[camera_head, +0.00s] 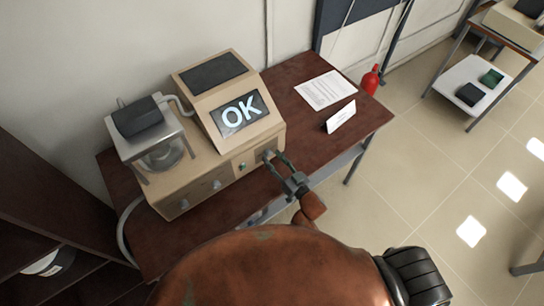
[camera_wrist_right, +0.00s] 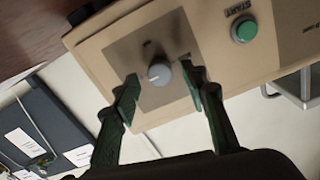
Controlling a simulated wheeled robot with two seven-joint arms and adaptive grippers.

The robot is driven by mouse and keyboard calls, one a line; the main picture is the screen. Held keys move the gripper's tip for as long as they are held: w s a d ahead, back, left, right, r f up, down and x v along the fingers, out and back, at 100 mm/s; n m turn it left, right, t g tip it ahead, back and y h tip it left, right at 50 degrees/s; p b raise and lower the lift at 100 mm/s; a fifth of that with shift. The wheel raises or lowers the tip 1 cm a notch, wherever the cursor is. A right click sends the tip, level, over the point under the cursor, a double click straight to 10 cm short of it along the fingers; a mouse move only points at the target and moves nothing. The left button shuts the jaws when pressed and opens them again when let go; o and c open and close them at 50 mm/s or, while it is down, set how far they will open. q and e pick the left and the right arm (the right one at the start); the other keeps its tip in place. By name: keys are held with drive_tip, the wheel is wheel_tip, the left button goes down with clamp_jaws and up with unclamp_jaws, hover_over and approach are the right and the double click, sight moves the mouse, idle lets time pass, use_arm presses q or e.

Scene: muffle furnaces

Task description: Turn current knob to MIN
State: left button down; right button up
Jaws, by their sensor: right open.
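The beige machine (camera_head: 205,165) stands on a dark red table, and its tilted screen (camera_head: 239,113) reads "OK". In the right wrist view a round grey knob (camera_wrist_right: 159,74) with a pale pointer line sits on a darker square of the front panel. The small lettering around it is too blurred to read. My right gripper (camera_wrist_right: 161,82) is open, with one dark green finger on each side of the knob. Gaps show between fingers and knob. In the head view the right gripper (camera_head: 270,157) reaches the panel's right end and largely hides this knob. My left gripper is not in view.
A green START button (camera_wrist_right: 244,29) is on the same panel, beside the knob. Two more knobs (camera_head: 216,185) are further left. A red extinguisher (camera_head: 370,80) stands beyond the table.

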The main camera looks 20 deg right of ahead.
drive_tip(key=shift+w+a, duration=0.2)
drive_tip(key=shift+w, duration=0.35)
clamp_jaws()
